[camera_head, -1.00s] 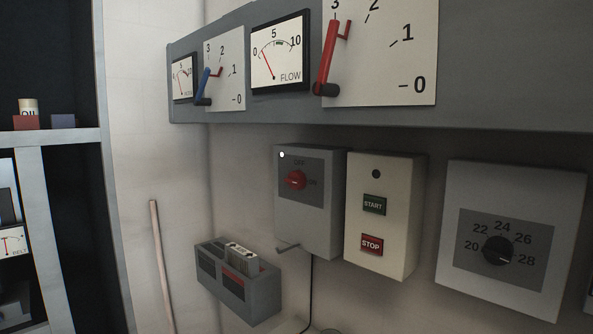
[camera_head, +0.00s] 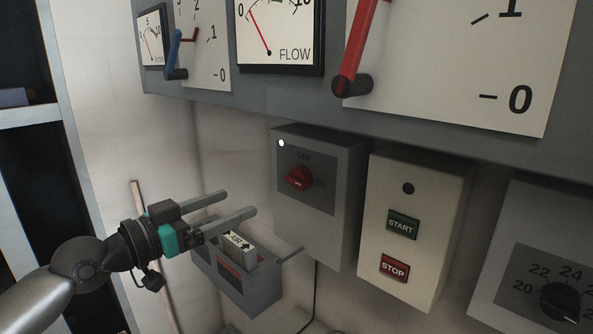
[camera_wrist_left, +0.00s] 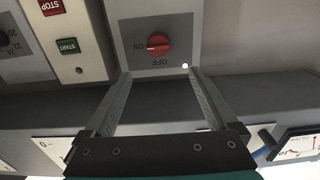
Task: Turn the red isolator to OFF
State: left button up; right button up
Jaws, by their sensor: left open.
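The red isolator knob (camera_head: 298,178) sits on a dark plate on the front of a grey box (camera_head: 345,200), with OFF above it and ON to its right. It also shows upside down in the left wrist view (camera_wrist_left: 157,45), where its bar lies level, in line with ON. A white dot is at the plate's upper left corner. My left gripper (camera_head: 240,202) is open and empty, to the left of the box and apart from the knob. In the left wrist view its two fingers (camera_wrist_left: 160,72) are spread towards the box, with the knob between and beyond them.
A cream box with START (camera_head: 403,225) and STOP (camera_head: 394,268) buttons stands close right of the isolator. A grey shelf panel (camera_head: 440,135) with dials and levers overhangs above. A grey holder (camera_head: 262,295) with an AIR tag is below my left gripper.

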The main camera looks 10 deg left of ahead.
pick_arm(q)
jog(key=p, duration=0.4)
send_near(296, 177)
jog(key=x, duration=0.6)
jog(key=shift+w+d+r, duration=0.1)
jog(key=shift+w+d, duration=0.05)
jog(key=shift+d, duration=0.05)
jog(key=shift+x, duration=1)
pick_arm(e)
jog(key=shift+s+d+r, duration=0.1)
jog(key=shift+s+r, duration=0.05)
jog(key=shift+r, duration=0.95)
jog(key=shift+s+r, duration=0.1)
jog(key=shift+r, duration=0.95)
pick_arm(q)
jog(key=c, duration=1.4)
